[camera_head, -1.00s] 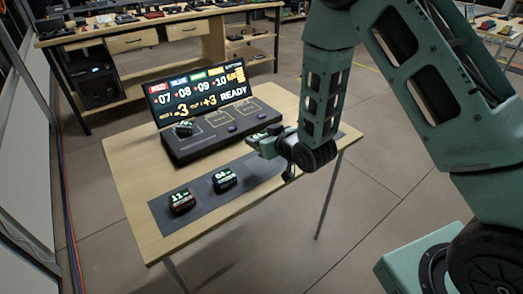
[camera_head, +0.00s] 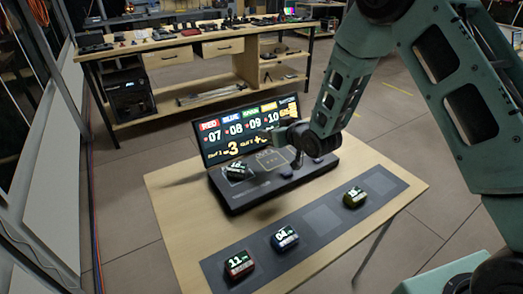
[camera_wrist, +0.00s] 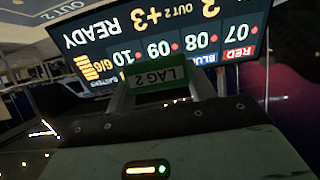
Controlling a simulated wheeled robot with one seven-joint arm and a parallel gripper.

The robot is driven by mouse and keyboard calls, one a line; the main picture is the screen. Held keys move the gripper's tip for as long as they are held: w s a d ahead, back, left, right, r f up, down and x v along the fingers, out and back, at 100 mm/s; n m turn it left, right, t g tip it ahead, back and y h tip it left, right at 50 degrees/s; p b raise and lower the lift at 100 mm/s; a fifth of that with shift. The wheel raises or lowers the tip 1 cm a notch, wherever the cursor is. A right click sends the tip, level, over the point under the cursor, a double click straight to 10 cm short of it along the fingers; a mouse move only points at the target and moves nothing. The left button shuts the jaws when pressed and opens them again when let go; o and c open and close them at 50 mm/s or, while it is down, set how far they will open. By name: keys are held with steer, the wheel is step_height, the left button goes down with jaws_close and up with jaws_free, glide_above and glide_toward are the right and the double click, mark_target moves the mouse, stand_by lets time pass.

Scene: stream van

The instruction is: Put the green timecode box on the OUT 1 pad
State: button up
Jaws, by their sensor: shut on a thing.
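My gripper (camera_wrist: 160,85) is shut on the green timecode box (camera_wrist: 158,76), whose green end label reads "LAG 2" in the wrist view. In the head view my gripper (camera_head: 274,140) is above the black console (camera_head: 245,203), in front of its screen, and the held box is hard to make out. Outlined pads lie on the console top. The middle pad (camera_head: 270,162) is bare and just below my gripper. The OUT 2 pad (camera_wrist: 95,62) shows at left in the wrist view. I cannot read an OUT 1 label.
A small dark box (camera_head: 236,170) sits on the console's left. The screen (camera_head: 245,130) stands behind the pads.

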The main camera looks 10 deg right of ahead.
glide_above(272, 161)
step_height(272, 161, down, 5)
steer(key=shift+r+p, duration=0.1)
steer(key=shift+p, duration=0.3)
steer(key=shift+f+p, duration=0.35)
steer(key=shift+f, duration=2.2)
steer(key=shift+f, duration=0.15)
steer(key=o, duration=1)
steer(key=shift+o, duration=0.2)
